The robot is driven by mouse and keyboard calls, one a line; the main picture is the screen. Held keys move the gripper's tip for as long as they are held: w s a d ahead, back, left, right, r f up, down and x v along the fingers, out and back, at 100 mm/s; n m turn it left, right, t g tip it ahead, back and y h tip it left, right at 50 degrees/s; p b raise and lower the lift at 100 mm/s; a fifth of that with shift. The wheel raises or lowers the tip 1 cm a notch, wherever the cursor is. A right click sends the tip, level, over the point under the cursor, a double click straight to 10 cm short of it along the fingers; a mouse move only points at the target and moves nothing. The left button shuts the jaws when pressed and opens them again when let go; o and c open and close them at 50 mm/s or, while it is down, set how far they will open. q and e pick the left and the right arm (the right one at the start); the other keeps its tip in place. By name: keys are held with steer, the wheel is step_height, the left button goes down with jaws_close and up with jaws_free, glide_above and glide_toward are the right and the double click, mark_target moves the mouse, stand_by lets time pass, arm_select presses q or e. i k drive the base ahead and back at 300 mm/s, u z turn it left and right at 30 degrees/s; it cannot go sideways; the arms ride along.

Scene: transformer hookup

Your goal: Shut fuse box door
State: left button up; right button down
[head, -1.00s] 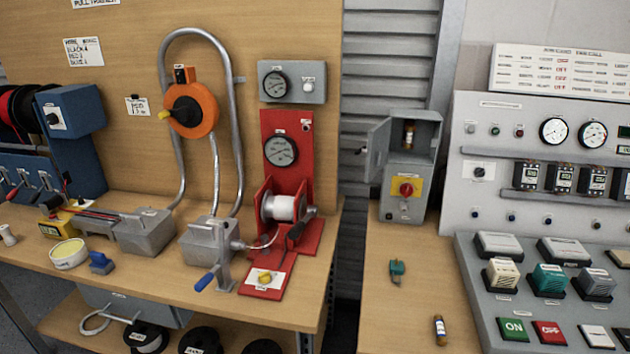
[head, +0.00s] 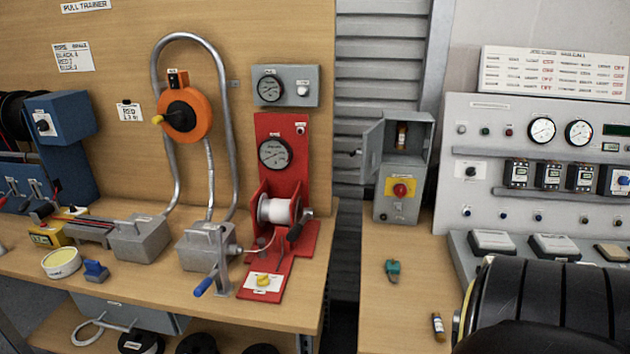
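The grey fuse box (head: 406,190) stands at the back left of the right-hand bench in the head view. Its door (head: 373,147) is open and swung out to the left, with a small dark knob at its outer edge. A brown fuse (head: 402,134) sits upright inside the upper compartment. Below it is a red knob on a yellow plate (head: 400,188). A dark cylindrical part of my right arm fills the lower right corner. Neither gripper shows in the view.
On the right bench lie a small teal object (head: 392,270) and a loose fuse (head: 438,326). A control panel (head: 560,110) stands to the right. The left bench (head: 190,285) holds a red winch stand (head: 279,150). A gap separates the benches.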

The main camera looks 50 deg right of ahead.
mark_target(373, 138)
steer(key=i, duration=1.1)
steer(key=z, duration=1.75)
